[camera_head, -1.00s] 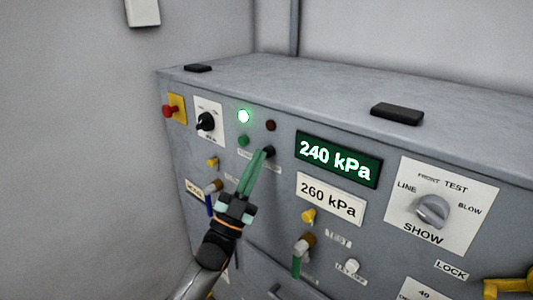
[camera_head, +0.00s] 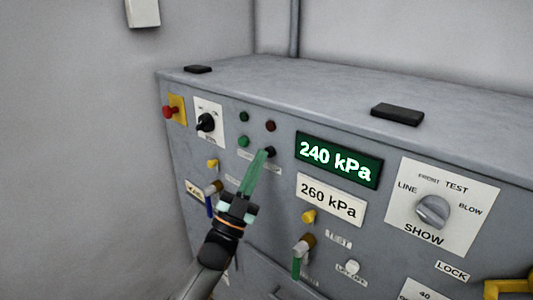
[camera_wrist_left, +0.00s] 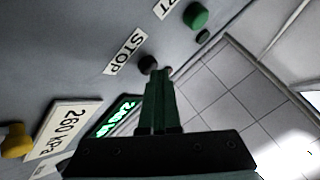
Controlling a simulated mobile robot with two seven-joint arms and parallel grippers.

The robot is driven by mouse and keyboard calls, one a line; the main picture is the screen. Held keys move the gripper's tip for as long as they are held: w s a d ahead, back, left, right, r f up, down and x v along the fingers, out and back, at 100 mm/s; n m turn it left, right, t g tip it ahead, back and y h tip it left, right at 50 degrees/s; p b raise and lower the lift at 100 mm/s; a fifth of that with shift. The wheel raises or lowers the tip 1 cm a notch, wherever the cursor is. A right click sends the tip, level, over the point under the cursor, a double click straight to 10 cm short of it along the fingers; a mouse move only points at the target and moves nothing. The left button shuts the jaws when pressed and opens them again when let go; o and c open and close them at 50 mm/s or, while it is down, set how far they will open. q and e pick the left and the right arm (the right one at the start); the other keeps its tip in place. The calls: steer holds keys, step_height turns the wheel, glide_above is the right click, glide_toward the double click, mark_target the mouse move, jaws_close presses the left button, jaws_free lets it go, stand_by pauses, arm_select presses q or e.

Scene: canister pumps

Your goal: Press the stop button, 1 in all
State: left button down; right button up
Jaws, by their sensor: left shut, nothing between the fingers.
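The stop button (camera_head: 269,152) is a small black knob on the grey panel, below a dark red lamp (camera_head: 270,126). In the left wrist view the stop button (camera_wrist_left: 147,64) sits beside the STOP label (camera_wrist_left: 125,52). My left gripper (camera_head: 262,156) is shut and empty, with its green fingertips at the button, overlapping its edge in the head view. In the left wrist view the fingertips (camera_wrist_left: 158,74) are right at the button; I cannot tell if they touch it. The green start button (camera_head: 243,141) is to the left, under a dark green lamp (camera_head: 244,117). My right gripper is not in view.
A display (camera_head: 338,160) reads 240 kPa, above a 260 kPa plate (camera_head: 331,199). A red knob on a yellow plate (camera_head: 177,109), a black rotary switch (camera_head: 206,122), a yellow knob (camera_head: 308,216) and a SHOW dial (camera_head: 432,211) are on the panel around.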

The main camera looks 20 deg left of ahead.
arm_select(q)
steer(key=shift+s+a+p, duration=0.25)
steer(key=shift+s+p, duration=0.05)
steer(key=shift+s, duration=0.5)
steer(key=shift+s, duration=0.1)
steer(key=shift+s+a+p, duration=0.25)
steer(key=shift+s+p, duration=0.1)
steer(key=shift+s, duration=0.4)
steer(key=shift+s+a+p, duration=0.3)
steer(key=shift+s, duration=0.45)
steer(key=shift+s+a+p, duration=0.25)
steer(key=shift+s+p, duration=0.1)
steer(key=shift+s, duration=0.4)
